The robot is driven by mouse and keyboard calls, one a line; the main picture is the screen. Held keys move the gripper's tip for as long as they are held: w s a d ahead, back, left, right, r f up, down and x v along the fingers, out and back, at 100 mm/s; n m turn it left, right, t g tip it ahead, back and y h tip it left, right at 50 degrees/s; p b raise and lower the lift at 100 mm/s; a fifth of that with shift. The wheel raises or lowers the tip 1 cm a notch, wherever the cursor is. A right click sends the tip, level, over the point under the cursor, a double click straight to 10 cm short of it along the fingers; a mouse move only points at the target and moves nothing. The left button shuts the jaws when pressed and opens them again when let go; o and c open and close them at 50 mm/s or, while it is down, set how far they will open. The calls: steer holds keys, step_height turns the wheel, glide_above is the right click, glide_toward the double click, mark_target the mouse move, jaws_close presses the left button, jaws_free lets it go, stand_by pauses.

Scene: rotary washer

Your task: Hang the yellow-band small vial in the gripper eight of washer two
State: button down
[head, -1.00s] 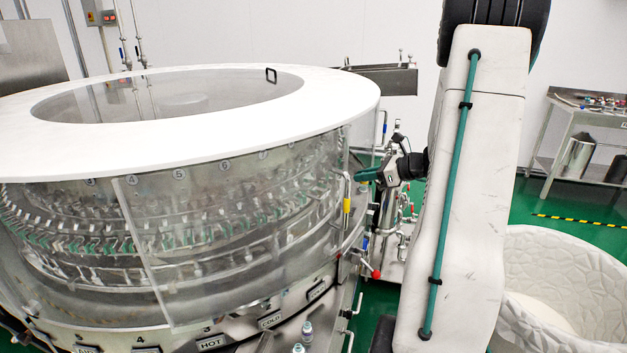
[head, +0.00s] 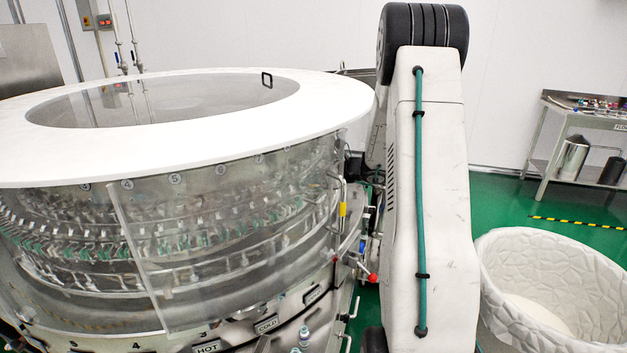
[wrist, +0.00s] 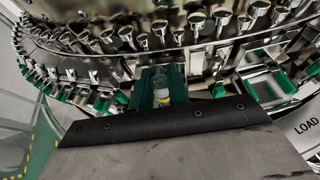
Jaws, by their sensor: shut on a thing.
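The vial is partly hidden between the fingers. Beyond it curves the washer's ring (wrist: 93,65), with a row of metal nozzles and green-tipped washer grippers (wrist: 121,99). My gripper points at this ring; I cannot tell which washer gripper is number eight. In the head view the round washer (head: 230,215) fills the left side, and my gripper is hidden by my arm.
A clear guard panel with a white top rim (head: 345,97) surrounds the washer. A white textured tub (head: 500,275) stands at the right. A steel side table (head: 590,115) holds small items at the far right. Green floor is open between them.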

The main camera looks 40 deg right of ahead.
steer(key=shift+f, duration=0.2)
steer(key=shift+f, duration=0.3)
steer(key=c, duration=1.3)
jaws_free()
steer(key=shift+c, duration=0.2)
steer(key=shift+s+d+r, duration=0.1)
steer(key=shift+s+r, duration=0.05)
steer(key=shift+r, duration=0.4)
steer(key=v, duration=1.1)
steer(key=shift+s, duration=0.35)
steer(key=shift+d, duration=0.1)
